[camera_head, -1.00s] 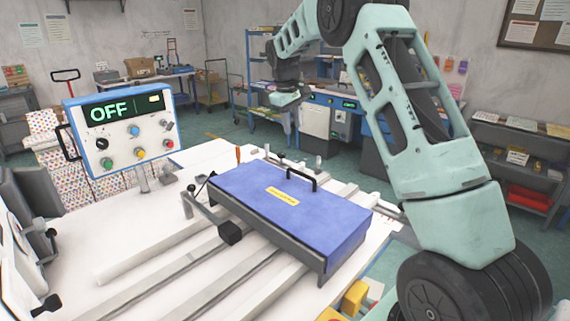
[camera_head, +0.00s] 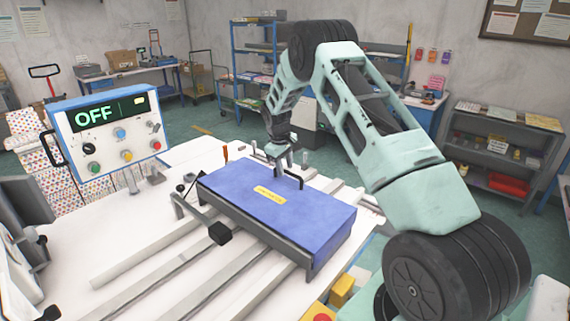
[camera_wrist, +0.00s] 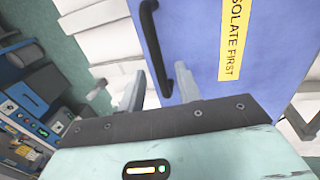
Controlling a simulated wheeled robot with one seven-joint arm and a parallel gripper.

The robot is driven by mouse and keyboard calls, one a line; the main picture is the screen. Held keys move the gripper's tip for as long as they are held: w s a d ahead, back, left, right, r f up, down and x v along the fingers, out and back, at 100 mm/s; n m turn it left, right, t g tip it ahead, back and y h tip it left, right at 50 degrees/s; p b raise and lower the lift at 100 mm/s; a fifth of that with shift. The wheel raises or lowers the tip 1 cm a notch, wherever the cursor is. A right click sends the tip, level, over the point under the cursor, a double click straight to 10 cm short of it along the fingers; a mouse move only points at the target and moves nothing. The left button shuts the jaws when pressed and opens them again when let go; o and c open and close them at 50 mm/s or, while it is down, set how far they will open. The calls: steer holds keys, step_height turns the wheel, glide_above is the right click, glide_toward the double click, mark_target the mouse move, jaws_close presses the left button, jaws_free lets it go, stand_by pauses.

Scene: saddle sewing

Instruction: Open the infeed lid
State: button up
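The infeed lid (camera_head: 285,214) is a blue flat box cover with a yellow label, lying shut on the white machine table. Its black bar handle (camera_head: 300,181) stands along the far edge. My gripper (camera_head: 277,150) is down at the handle, partly hiding it. In the wrist view the lid (camera_wrist: 200,40) shows with its label and the black handle (camera_wrist: 150,35). The two fingers of my gripper (camera_wrist: 158,85) are spread apart, and the handle's near end appears between them. I cannot tell whether either finger touches it.
A control panel (camera_head: 108,130) reading OFF stands left of the lid. Rails (camera_head: 160,250) run across the table, with a black block (camera_head: 220,233) at the lid's left front. A screwdriver-like orange handle (camera_head: 225,152) stands behind the lid. A yellow block (camera_head: 342,290) is at the front right.

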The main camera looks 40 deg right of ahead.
steer(key=shift+f, duration=0.35)
jaws_close()
